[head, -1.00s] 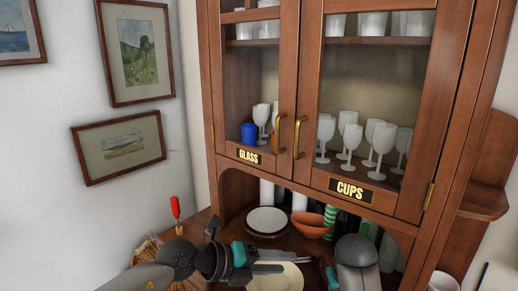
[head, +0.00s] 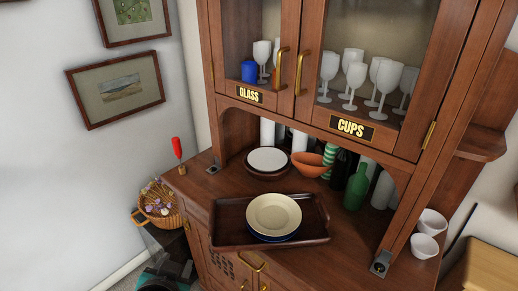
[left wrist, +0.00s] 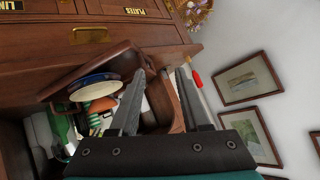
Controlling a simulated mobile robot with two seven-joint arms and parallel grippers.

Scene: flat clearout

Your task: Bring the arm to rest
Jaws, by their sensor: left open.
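My left arm shows only in part in the head view, as a dark and teal piece (head: 165,276) at the bottom left edge, low in front of the cabinet. In the left wrist view the two dark fingers of my left gripper (left wrist: 160,72) are apart with nothing held between them. Behind them is the brown tray (left wrist: 85,68) with plates. My right gripper is in neither current view.
The wooden cabinet's counter holds a dark tray (head: 226,218) with a cream plate (head: 274,214), a green bottle (head: 356,187), an orange bowl (head: 309,165) and a red-handled tool (head: 177,148). A wicker basket (head: 160,204) stands at left.

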